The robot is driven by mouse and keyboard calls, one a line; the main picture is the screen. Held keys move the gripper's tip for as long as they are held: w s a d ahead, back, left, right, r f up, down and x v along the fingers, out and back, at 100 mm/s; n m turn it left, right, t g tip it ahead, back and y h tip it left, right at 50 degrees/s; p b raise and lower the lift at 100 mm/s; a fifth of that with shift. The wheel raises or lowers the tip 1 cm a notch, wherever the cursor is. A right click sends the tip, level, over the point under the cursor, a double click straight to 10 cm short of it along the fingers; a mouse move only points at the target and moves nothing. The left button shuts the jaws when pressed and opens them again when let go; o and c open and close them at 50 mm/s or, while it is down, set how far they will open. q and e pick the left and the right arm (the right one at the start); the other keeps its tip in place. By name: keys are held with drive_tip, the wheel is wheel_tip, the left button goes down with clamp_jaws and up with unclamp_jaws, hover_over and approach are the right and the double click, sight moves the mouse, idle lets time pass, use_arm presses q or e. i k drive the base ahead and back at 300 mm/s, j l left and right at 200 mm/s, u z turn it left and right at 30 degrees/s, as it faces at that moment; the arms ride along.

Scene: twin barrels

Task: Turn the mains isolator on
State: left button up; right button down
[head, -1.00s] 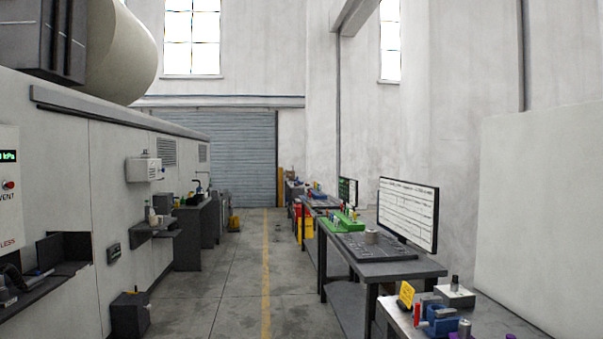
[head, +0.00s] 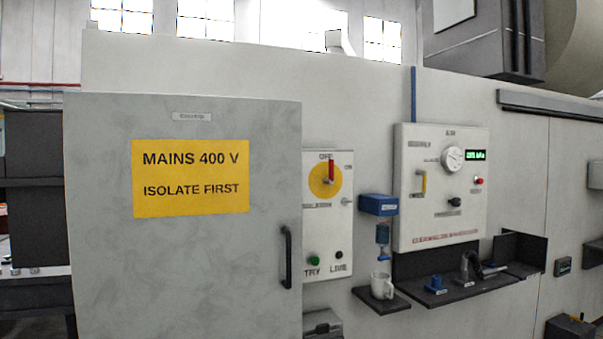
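The mains isolator (head: 325,180) is a red handle on a yellow disc, on a pale panel (head: 329,230) right of the grey cabinet. The handle stands upright, its top end by the "OFF" label. A green button (head: 314,260) marked "TRY" and a dark lamp (head: 339,255) marked "LIVE" sit lower on the panel. The grey cabinet door (head: 180,270) is closed and bears a yellow "MAINS 400 V ISOLATE FIRST" sign (head: 191,178). Neither of my grippers shows in the head view.
An air panel (head: 441,190) with a gauge hangs further right. A dark box (head: 322,323) stands below the isolator panel. The cabinet's black handle (head: 287,257) sticks out.

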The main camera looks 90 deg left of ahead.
sight(330, 180)
drive_tip(key=u, duration=2.7)
drive_tip(key=i+l+u, duration=0.15)
drive_tip(key=u, duration=0.3)
drive_tip(key=i+l+u, duration=0.15)
drive_tip(key=u, duration=0.35)
drive_tip(key=l+u, duration=0.45)
drive_tip(key=i+j, duration=0.05)
